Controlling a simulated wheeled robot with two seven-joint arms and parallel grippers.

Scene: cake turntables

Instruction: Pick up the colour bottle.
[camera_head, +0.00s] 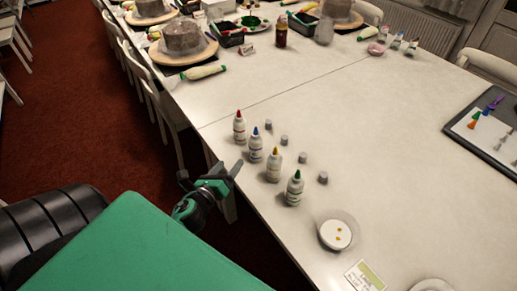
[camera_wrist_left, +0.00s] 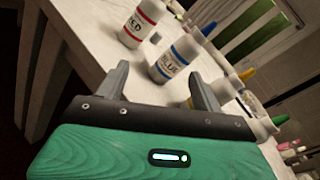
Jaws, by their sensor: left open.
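Several white colour bottles stand upright in a slanting row near the table's left edge. In the head view they are a red-capped bottle (camera_head: 239,128), a blue-capped bottle (camera_head: 255,147), a yellow-capped bottle (camera_head: 273,165) and a green-capped bottle (camera_head: 294,188). My left gripper (camera_head: 226,172) is open and empty at the table edge, to the left of the row. In the left wrist view, the blue-labelled bottle (camera_wrist_left: 176,58) shows beyond and between the open fingers (camera_wrist_left: 163,85). The red-labelled bottle (camera_wrist_left: 144,22) is further left, and the yellow-capped bottle (camera_wrist_left: 233,84) is partly behind the right finger. My right gripper is not in view.
Small grey caps (camera_head: 284,140) stand just right of the bottles. A white dish (camera_head: 335,234) and a card (camera_head: 365,276) lie nearer. A dark tray (camera_head: 490,130) is at the right. Cakes on turntables (camera_head: 184,50) stand at the back. The table's middle is clear.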

